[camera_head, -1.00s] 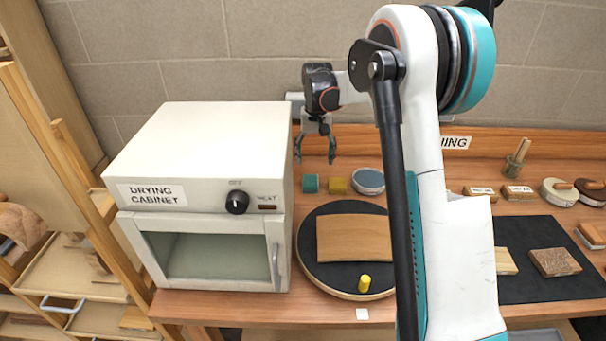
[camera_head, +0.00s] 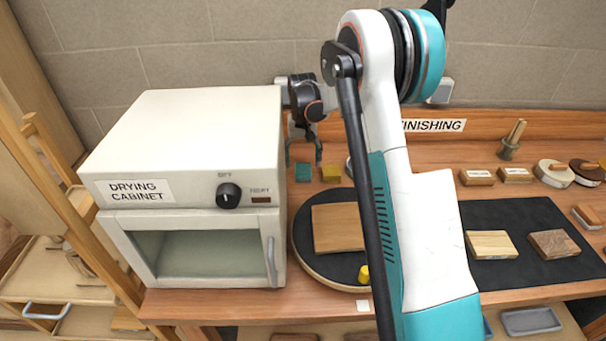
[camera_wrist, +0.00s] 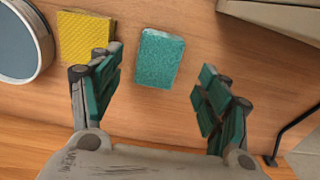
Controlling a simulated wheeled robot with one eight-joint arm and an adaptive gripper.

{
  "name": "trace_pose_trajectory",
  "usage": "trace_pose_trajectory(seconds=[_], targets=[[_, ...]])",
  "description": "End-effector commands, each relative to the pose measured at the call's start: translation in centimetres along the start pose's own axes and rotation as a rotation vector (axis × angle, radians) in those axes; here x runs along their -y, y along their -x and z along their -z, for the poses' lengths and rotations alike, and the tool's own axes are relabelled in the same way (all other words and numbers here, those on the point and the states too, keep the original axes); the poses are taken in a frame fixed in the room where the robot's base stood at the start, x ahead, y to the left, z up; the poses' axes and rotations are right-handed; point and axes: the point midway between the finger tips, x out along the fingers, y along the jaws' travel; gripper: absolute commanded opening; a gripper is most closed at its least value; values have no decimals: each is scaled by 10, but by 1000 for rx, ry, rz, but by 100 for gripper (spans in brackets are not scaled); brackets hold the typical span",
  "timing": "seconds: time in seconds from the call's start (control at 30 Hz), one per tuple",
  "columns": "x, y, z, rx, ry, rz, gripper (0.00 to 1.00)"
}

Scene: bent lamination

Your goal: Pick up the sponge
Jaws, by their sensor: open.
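A teal, sponge-like block (camera_wrist: 160,58) lies on the wooden bench, ahead of and between my gripper's spread fingers in the wrist view. A yellow block with a ridged surface (camera_wrist: 86,38) lies just left of it, partly behind the left finger. I cannot tell for certain which of the two is the sponge. In the head view the teal block (camera_head: 303,172) and the yellow block (camera_head: 331,173) sit side by side right of the drying cabinet. My gripper (camera_wrist: 160,82) is open and empty, pointing down above the bench near the teal block.
The drying cabinet (camera_head: 185,130) stands close left of my gripper. A round grey-topped container (camera_wrist: 22,45) is beside the yellow block. A black mat with blocks lies right.

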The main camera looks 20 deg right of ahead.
Motion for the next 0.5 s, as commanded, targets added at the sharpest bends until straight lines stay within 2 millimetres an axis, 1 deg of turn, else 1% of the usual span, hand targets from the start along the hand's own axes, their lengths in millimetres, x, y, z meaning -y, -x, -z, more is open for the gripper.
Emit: trace_pose_trajectory(seconds=[0.13, 0.33, 0.4, 0.5], targets=[[-1, -15, 2, 0, 0, 0, 70], [-2, -44, 3, 0, 0, 0, 70], [-2, -50, 3, 0, 0, 0, 70], [-2, -51, 3, 0, 0, 0, 70]])
